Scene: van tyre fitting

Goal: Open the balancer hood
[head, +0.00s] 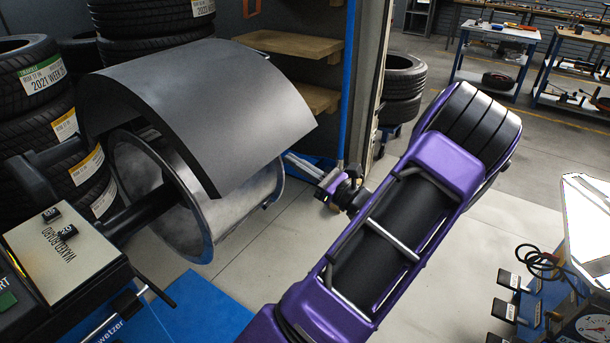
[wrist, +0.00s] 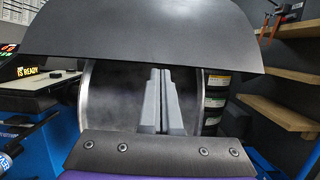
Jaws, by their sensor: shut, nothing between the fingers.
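The balancer hood (head: 205,105) is a dark grey curved cover lying down over a silver wheel rim (head: 235,205) on the balancer. In the wrist view the hood (wrist: 140,38) spans the top, and its lower edge runs just above my fingertips. My gripper (head: 288,156) is shut and empty, just right of the hood's right edge in the head view. In the wrist view its two grey fingers (wrist: 160,72) are together and point at the rim (wrist: 112,98). I cannot tell whether the fingertips touch the hood.
Tyre stacks (head: 35,90) stand behind and left of the balancer. Its control panel (head: 60,245) is at lower left. A blue post (head: 348,85) and wooden shelves (head: 290,45) stand behind the hood. A gauge unit (head: 570,310) is at lower right. Pale floor (head: 270,265) between is clear.

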